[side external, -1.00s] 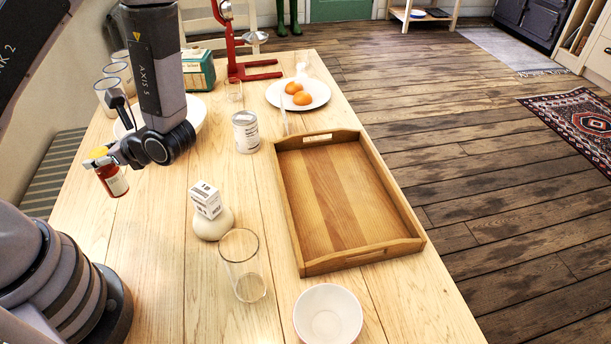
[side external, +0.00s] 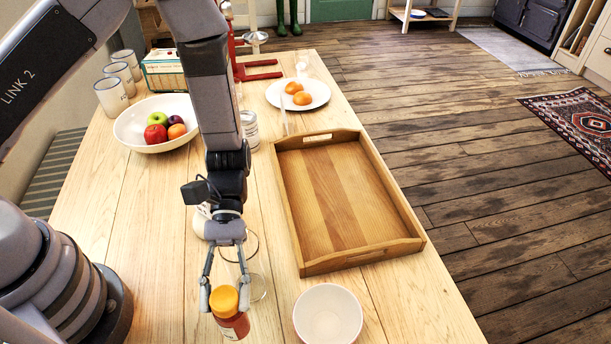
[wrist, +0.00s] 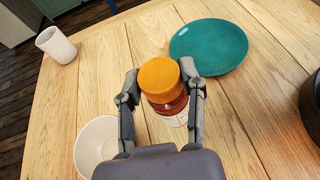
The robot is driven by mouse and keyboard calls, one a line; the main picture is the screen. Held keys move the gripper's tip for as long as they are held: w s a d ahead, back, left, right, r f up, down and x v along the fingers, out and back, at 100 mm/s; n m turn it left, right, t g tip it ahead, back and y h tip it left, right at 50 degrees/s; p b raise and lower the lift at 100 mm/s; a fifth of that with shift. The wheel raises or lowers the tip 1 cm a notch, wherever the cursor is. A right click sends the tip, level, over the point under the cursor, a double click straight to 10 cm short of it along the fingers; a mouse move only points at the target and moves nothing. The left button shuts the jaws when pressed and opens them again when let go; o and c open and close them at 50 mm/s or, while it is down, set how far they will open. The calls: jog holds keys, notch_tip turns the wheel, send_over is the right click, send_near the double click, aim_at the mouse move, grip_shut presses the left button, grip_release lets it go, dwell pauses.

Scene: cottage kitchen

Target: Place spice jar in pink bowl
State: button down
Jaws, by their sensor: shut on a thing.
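The spice jar (side external: 232,322) is red with an orange-yellow lid and a pale label. My gripper (side external: 224,292) is shut on it, a finger on each side near the lid. The jar also shows between the fingers in the wrist view (wrist: 163,82). It looks held above the table; the exact height is unclear. The pale pinkish bowl (side external: 328,316) stands empty on the table, right of the jar in the side view. In the wrist view the bowl (wrist: 92,143) is at lower left, partly hidden by my gripper. Jar and bowl are apart.
A wooden tray (side external: 282,222) lies behind the bowl. A clear glass (side external: 258,287) stands behind my gripper. A teal plate (wrist: 208,46) and a pale cup (wrist: 56,45) show in the wrist view. A white fruit bowl (side external: 130,132) is farther back.

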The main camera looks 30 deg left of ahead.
jog(key=w+d+n+t+h, duration=0.5)
jog(key=w+d+n+t, duration=0.15)
jog(key=w+d, duration=0.3)
notch_tip(320, 180, down, 7)
jog(key=shift+w+d, duration=0.2)
jog(key=shift+f+n, duration=0.15)
jog(key=shift+n, duration=0.1)
jog(key=c, duration=0.6)
grip_release()
jog(key=shift+c, duration=0.2)
